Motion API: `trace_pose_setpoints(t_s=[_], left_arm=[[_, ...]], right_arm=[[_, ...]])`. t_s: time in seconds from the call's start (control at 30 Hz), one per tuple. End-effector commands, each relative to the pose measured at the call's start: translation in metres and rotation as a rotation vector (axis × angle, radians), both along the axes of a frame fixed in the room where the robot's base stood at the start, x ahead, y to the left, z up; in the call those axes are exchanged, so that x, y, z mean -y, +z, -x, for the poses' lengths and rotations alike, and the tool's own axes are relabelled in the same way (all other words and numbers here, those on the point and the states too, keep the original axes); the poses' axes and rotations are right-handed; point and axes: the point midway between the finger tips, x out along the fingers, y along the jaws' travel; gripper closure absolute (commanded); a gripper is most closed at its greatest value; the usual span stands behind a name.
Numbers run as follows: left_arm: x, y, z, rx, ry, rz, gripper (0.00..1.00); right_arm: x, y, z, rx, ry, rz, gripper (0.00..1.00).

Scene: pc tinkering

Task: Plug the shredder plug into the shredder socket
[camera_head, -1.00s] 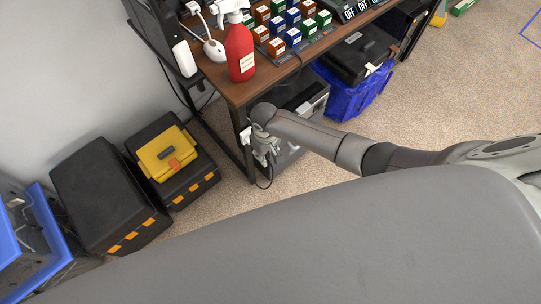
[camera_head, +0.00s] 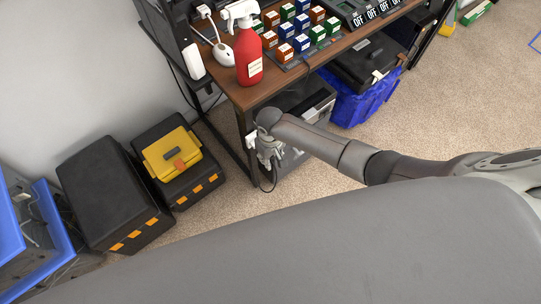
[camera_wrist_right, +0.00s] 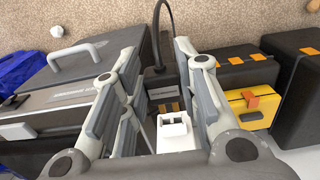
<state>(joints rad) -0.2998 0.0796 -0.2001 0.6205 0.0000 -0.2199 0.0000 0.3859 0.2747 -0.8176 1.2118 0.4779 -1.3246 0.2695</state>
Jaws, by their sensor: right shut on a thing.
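My right gripper (camera_head: 268,157) is low beside the front leg of the desk. In the right wrist view its two fingers (camera_wrist_right: 160,100) are shut on a dark plug (camera_wrist_right: 166,84), the shredder plug by its look. A black cable (camera_wrist_right: 160,32) rises from the plug in that view; in the head view it hangs in a loop below the gripper. A white socket (camera_wrist_right: 173,130) lies just past the plug's near end, close to its gold-brown prongs. In the head view the socket (camera_head: 250,142) is at the desk leg. I cannot tell whether prongs and socket touch. My left gripper is not in view.
The desk (camera_head: 243,96) carries a red spray bottle (camera_head: 248,65) near its corner. Black boxes (camera_head: 108,195) and a yellow case (camera_head: 171,153) are at left. Carpet in front is clear.

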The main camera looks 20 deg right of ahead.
Motion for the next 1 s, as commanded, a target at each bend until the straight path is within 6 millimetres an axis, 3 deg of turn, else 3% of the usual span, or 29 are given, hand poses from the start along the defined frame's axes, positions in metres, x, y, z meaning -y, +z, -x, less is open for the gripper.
trace_pose_setpoints(t_s=[1.0], left_arm=[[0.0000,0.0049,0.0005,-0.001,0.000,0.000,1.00]], right_arm=[[-0.0001,-0.0004,-0.0006,0.000,-0.001,0.000,1.00]])
